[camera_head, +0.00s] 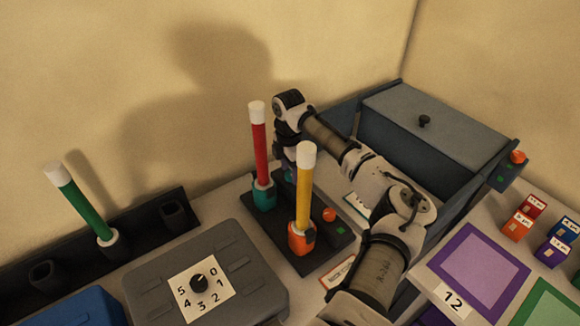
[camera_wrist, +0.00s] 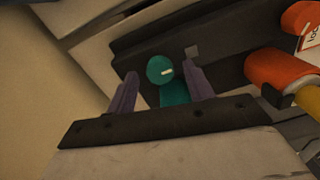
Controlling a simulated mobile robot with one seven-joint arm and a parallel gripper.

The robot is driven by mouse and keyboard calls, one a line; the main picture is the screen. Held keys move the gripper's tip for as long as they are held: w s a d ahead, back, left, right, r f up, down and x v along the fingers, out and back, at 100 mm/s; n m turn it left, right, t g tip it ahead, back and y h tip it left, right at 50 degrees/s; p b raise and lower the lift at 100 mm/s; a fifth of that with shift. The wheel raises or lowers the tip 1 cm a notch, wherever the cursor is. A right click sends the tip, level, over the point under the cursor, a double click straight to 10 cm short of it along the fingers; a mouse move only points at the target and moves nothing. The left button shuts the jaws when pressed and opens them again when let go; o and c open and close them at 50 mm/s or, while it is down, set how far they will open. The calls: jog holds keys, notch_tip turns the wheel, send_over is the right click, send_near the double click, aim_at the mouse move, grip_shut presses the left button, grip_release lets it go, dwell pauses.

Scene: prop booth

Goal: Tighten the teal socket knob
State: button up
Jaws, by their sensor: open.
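The teal socket (camera_head: 264,195) stands on a dark base plate and holds a red stick (camera_head: 259,142) with a white tip, upright. In the wrist view the round teal knob (camera_wrist: 159,70) with a short white mark lies between my fingertips, in front of the teal socket body (camera_wrist: 178,96). My gripper (camera_wrist: 161,72) is open, one purple-grey finger on each side of the knob, with no clear contact visible. In the head view my gripper is mostly hidden behind the red stick and the sockets.
An orange socket (camera_head: 301,238) with a yellow stick (camera_head: 304,191) stands close by on the same dark base plate (camera_head: 328,243). A grey dial box (camera_head: 245,284) is in front. A lidded grey box (camera_head: 437,120) is behind my arm. A green stick (camera_head: 83,209) stands in a rack at left.

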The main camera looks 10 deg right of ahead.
jog(key=shift+f, duration=0.3)
jog(key=c, duration=1)
jog(key=shift+o, duration=0.2)
